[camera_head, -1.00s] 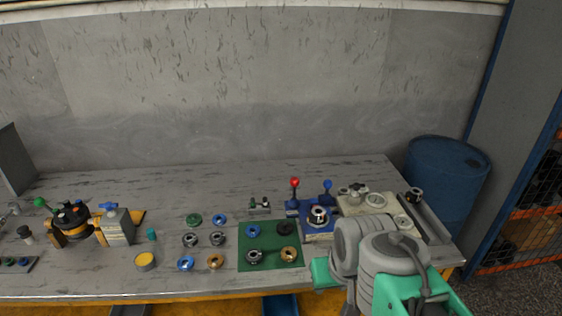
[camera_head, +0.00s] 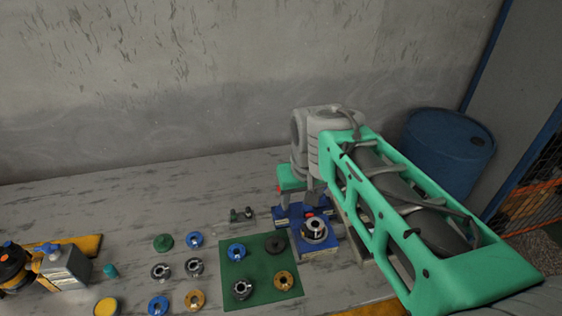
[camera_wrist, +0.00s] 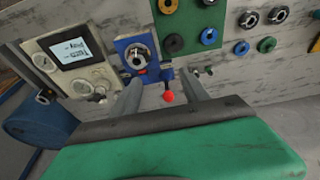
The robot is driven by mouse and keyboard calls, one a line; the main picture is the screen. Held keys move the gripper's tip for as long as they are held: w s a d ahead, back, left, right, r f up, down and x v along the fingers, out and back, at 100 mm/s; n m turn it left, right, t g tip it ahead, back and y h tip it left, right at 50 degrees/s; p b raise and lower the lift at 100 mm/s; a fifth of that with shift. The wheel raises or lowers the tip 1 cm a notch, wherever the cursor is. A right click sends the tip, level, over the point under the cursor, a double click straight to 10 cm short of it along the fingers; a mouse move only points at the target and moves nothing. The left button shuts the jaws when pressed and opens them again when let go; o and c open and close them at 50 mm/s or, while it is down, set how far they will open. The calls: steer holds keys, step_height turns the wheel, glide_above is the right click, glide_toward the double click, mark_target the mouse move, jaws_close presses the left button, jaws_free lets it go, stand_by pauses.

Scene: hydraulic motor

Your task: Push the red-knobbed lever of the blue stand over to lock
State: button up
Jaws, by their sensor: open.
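The blue stand (camera_head: 334,238) holds a dark round metal part and sits right of the green mat, partly behind my arm. Its red-knobbed lever (camera_wrist: 168,97) shows in the wrist view, the knob appearing between my two fingers. My gripper (camera_head: 300,207) is open above the back of the stand, fingers pointing down. In the wrist view my gripper (camera_wrist: 162,92) has its fingers on either side of the knob; contact cannot be told.
A green mat (camera_head: 261,290) with several ring parts lies left of the stand. A cream gauge box with a screen (camera_wrist: 50,42) stands beside the stand. A blue barrel (camera_head: 440,150) is behind at right. A grey wall backs the bench.

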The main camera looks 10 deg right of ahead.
steer(key=w+f+g, duration=0.1)
steer(key=w+f, duration=0.1)
steer(key=w, duration=0.4)
steer(key=w+f+g, duration=0.1)
steer(key=w+f, duration=0.1)
steer(key=w, duration=0.4)
steer(key=w+f+p, duration=0.1)
steer(key=w+f, duration=0.1)
steer(key=w, duration=0.4)
steer(key=shift+w+d+f+g, duration=0.1)
steer(key=shift+f+g, duration=0.05)
steer(key=shift+g, duration=0.25)
steer(key=shift+w+f, duration=0.25)
steer(key=shift+f, duration=0.2)
step_height(320, 180, down, 9)
steer(key=b, duration=0.6)
steer(key=shift+r, duration=0.2)
steer(key=shift+c, duration=0.3)
steer(key=c, duration=0.8)
